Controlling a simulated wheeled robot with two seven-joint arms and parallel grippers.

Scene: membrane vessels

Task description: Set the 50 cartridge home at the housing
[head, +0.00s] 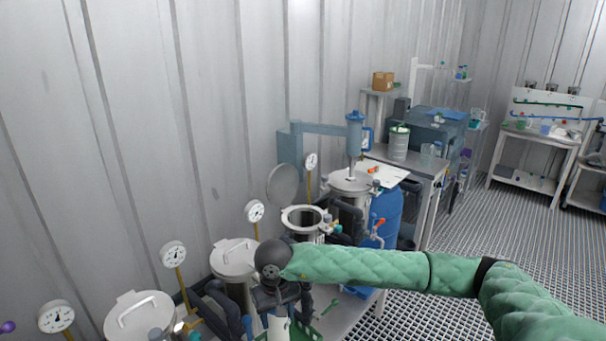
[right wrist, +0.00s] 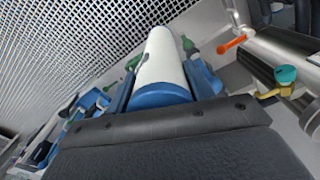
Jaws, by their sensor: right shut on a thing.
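My right gripper (head: 279,305) is low in the middle of the head view, its arm coming in from the right. It is shut on a white cartridge (head: 278,328). In the right wrist view the cartridge (right wrist: 160,62) lies between the two fingers (right wrist: 162,85), its blue end cap near the palm. No 50 mark is readable on it. A steel housing (head: 304,214) stands behind the gripper with its mouth open and its round lid (head: 282,185) swung up. The cartridge is outside it, apart and nearer the camera. My left gripper is not in view.
Closed vessels (head: 234,257) and (head: 139,315) stand along the wall at left, with gauges (head: 173,254) on posts. A vessel (head: 349,183) under a blue hoist arm (head: 325,128) and a blue barrel (head: 385,215) stand behind. Grated floor is free at right.

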